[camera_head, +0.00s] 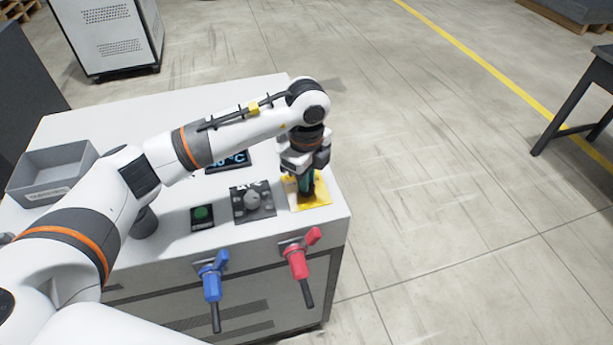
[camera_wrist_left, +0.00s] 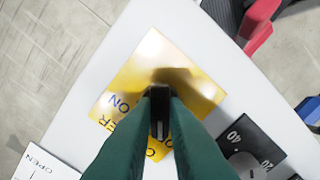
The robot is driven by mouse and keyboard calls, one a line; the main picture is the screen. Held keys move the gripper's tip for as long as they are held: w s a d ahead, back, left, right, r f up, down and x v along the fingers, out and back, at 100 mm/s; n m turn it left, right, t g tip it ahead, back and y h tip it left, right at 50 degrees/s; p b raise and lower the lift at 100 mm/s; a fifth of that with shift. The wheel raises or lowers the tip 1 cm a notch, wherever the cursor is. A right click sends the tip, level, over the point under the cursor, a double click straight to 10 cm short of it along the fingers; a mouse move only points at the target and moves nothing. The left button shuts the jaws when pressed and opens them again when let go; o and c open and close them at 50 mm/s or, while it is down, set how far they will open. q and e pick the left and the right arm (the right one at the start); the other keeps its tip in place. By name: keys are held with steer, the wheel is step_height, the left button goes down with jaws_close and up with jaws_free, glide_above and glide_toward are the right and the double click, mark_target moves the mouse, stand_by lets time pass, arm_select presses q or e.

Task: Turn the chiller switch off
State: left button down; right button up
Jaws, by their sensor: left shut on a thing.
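The chiller (camera_head: 325,225) is a white cabinet with controls on its top. A yellow plate (camera_head: 320,203) lies at its right corner; in the left wrist view the plate (camera_wrist_left: 150,58) bears partly hidden lettering, with "ON" readable. A black switch handle (camera_wrist_left: 159,118) stands over the middle of the plate. My left gripper (camera_head: 306,192) points down at the plate, its dark green fingers shut on the handle from both sides. The fingers and gripper body hide much of the switch and lettering. My right gripper is in neither view.
A grey knob on a dial plate (camera_head: 252,201), a green button (camera_head: 202,214) and a display (camera_head: 230,160) sit left of the plate. Blue (camera_head: 212,283) and red (camera_head: 298,262) valve handles stick out in front. A grey bin (camera_head: 52,170) stands at left.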

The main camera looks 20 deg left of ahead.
arm_select(q)
steer(key=shift+r+n, duration=0.1)
steer(key=shift+n, duration=0.5)
steer(key=c, duration=1.4)
jaws_free()
steer(key=shift+c, duration=0.2)
steer(key=shift+r, duration=0.1)
step_height(320, 180, up, 12)
steer(key=b, duration=0.2)
steer(key=shift+f, duration=0.2)
